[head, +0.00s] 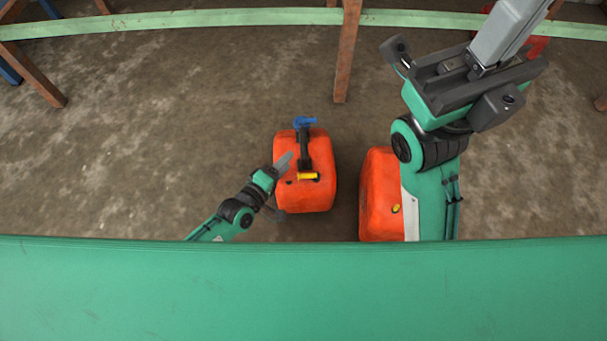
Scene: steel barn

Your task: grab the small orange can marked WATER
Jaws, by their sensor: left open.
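An orange can (322,168) with a blue spout on top, a black handle and a yellow cap stands on the floor near the middle of the head view. A second orange can (379,195) stands to its right, partly hidden behind my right arm; it looks larger. I cannot read any marking on either can. My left gripper (287,184) is open at the left side of the first can, its fingers overlapping that can's edge in the picture. I cannot tell whether they touch it. My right gripper (500,38) is raised at the upper right, its tips near or past the top edge.
A pale green beam (200,18) crosses the top, with a rusty brown post (347,55) below it. A red thing (538,46) shows partly behind my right gripper. A green surface (300,290) fills the bottom.

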